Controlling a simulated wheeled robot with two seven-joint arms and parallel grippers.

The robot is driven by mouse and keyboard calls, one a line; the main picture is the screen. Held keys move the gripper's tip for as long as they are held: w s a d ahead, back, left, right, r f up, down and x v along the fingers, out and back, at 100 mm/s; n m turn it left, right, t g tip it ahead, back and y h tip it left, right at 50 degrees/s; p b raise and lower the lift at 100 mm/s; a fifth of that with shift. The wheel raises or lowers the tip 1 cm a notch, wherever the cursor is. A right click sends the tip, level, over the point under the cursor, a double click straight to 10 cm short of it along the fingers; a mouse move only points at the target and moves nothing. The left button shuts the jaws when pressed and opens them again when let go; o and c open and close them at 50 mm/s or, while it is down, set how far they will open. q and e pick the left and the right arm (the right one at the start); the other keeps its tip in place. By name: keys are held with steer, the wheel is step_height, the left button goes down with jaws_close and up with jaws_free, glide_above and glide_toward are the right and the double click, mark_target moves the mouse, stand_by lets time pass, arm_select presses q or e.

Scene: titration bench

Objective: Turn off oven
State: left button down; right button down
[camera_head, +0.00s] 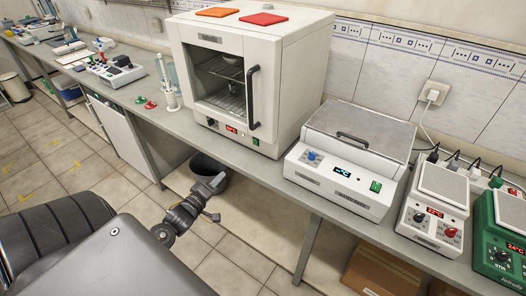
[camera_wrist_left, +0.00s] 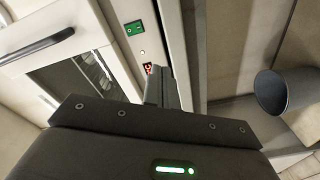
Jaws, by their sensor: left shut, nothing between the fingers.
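The white oven (camera_head: 292,75) stands on the bench in the head view, its glass door closed, with a dark vertical handle. Its lower front strip carries a knob, a lit red display (camera_head: 231,129) and a green switch (camera_head: 256,141). The wrist view shows the green switch (camera_wrist_left: 135,28) and part of the red display (camera_wrist_left: 148,68). My left gripper (camera_head: 215,184) is shut and empty, below the bench edge in front of the oven. In the wrist view its fingers (camera_wrist_left: 158,78) overlap the panel near the display; I cannot tell contact. My right gripper is not in view.
A heating bath (camera_head: 345,185) with a lid stands right of the oven, then a white hotplate (camera_head: 433,210) and a green one (camera_head: 505,240). A dark bucket (camera_wrist_left: 285,92) is on the floor under the bench. Red and orange pads lie on the oven's top.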

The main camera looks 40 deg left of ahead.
arm_select(q)
steer(key=d+r+n, duration=0.1)
steer(key=w+r+n+t, duration=0.1)
steer(key=n, duration=0.1)
steer(key=d+r+n, duration=0.1)
steer(key=r+n, duration=0.1)
steer(key=shift+w+d+h, duration=0.15)
steer(key=shift+d+h, duration=0.2)
steer(key=shift+h, duration=0.05)
steer(key=p, duration=0.4)
glide_toward(255, 140)
steer(key=w, duration=0.5)
steer(key=shift+w+r, duration=0.2)
steer(key=shift+w, duration=0.8)
